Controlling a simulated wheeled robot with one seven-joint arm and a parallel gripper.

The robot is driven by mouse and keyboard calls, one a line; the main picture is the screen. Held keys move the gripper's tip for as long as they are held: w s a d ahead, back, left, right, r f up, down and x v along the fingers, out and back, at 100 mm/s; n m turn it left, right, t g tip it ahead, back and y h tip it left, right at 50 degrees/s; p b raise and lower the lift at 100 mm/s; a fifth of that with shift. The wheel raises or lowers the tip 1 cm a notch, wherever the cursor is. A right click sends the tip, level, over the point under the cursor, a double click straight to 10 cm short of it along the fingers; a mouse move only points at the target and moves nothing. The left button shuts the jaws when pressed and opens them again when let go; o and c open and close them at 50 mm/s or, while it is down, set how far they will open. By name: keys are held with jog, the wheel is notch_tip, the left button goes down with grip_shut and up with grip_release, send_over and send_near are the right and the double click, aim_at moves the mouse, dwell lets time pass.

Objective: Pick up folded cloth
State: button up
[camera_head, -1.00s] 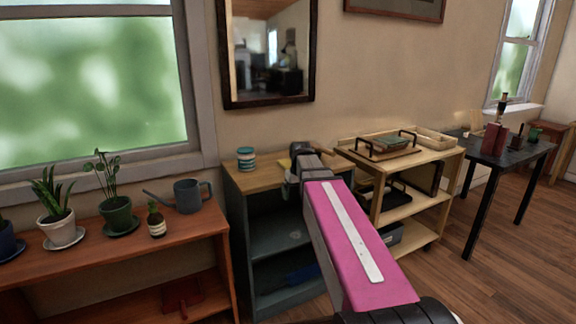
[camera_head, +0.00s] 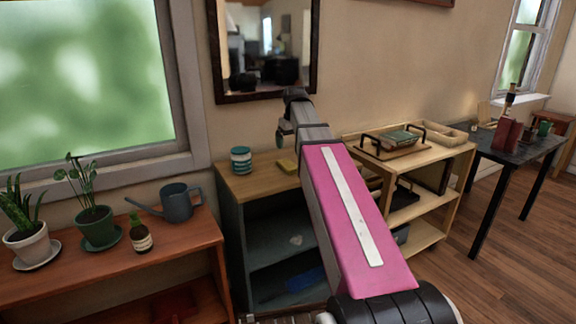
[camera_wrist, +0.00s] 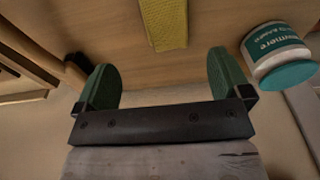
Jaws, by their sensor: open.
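A small yellow folded cloth (camera_head: 287,166) with a woven texture lies on the wooden top of a dark cabinet, beside my arm in the head view. It also shows at the top of the wrist view (camera_wrist: 165,22), ahead of and roughly between my fingers, with a gap. My gripper (camera_wrist: 163,82) has its two green finger pads spread wide with nothing between them. In the head view my gripper (camera_head: 284,136) appears above the cabinet; my arm hides part of it.
A teal and white jar (camera_head: 241,160) stands left of the cloth on the cabinet top (camera_head: 262,181); the wrist view shows it at right. A mirror (camera_head: 265,50) hangs behind. A cart (camera_head: 458,160) with a tray stands to the right, a plant shelf (camera_head: 100,285) to the left.

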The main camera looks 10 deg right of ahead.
aim_at(289, 162)
jog(key=f, duration=0.4)
jog(key=shift+w+a+f, duration=0.1)
jog(key=shift+w, duration=0.15)
jog(key=shift+a+f, duration=0.2)
jog(key=shift+f, duration=1.15)
jog(key=shift+a+f, duration=0.2)
jog(key=shift+f, duration=1.1)
jog(key=c, duration=1.1)
jog(key=shift+o, duration=0.2)
jog(key=shift+r, duration=0.1)
